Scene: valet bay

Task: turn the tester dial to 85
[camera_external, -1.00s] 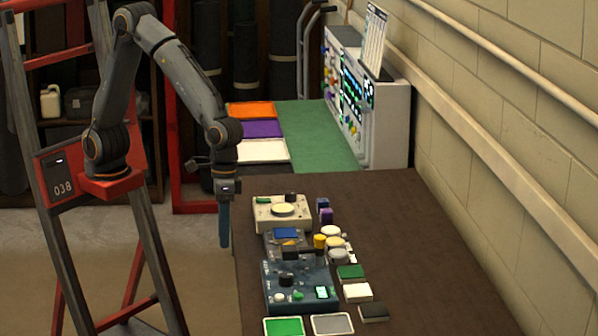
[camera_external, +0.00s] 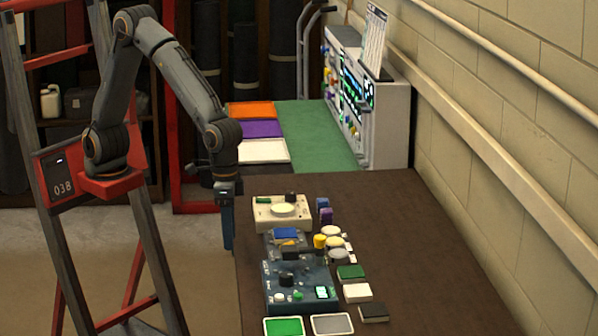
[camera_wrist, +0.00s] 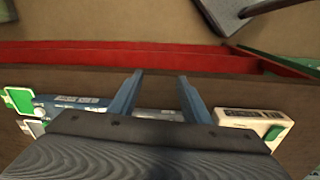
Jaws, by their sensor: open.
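Several devices sit in a row on the brown bench. The nearest is a dark blue box (camera_external: 272,295) with a black knob (camera_external: 287,279), a green button and a lit green display. A beige unit (camera_external: 262,226) with a round pale disc and a small black knob is farthest. I cannot tell which dial is the tester's; no scale reads clearly. My gripper (camera_external: 228,230) points down beside the bench's left edge, left of the devices and touching none. In the wrist view its blue fingers (camera_wrist: 159,82) are apart and empty. The beige unit (camera_wrist: 240,118) shows at the right there.
A smaller blue-topped device (camera_external: 285,233) stands between the two boxes. Yellow and white round parts (camera_external: 335,243) and small blocks (camera_external: 352,272) lie right of them. Green and grey pads (camera_external: 285,326) are at the front. The bench's right side is clear.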

